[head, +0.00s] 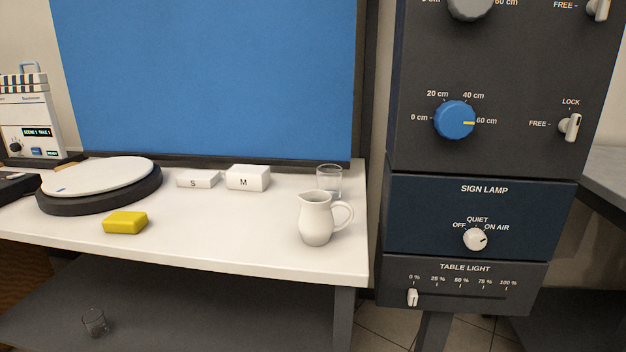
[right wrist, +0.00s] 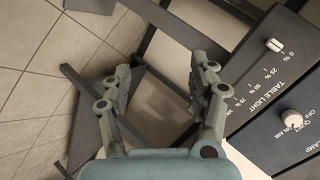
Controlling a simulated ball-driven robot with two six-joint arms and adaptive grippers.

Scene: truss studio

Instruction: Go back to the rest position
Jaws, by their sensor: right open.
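My right gripper (right wrist: 160,88) shows in the right wrist view. Its two fingers are spread apart with nothing between them. It is beside the control panel, with the table light slider and sign lamp knob to its right in that view. Dark frame bars and floor tiles lie beyond the fingers. Neither gripper shows in the head view, and my left gripper is in no view.
A white table (head: 220,240) holds a white jug (head: 316,222), a glass (head: 328,180), a yellow block (head: 125,222), boxes marked S (head: 199,180) and M (head: 247,179), and a turntable (head: 100,176). A dark control panel (head: 420,225) stands right. Another glass (head: 95,322) is on the lower shelf.

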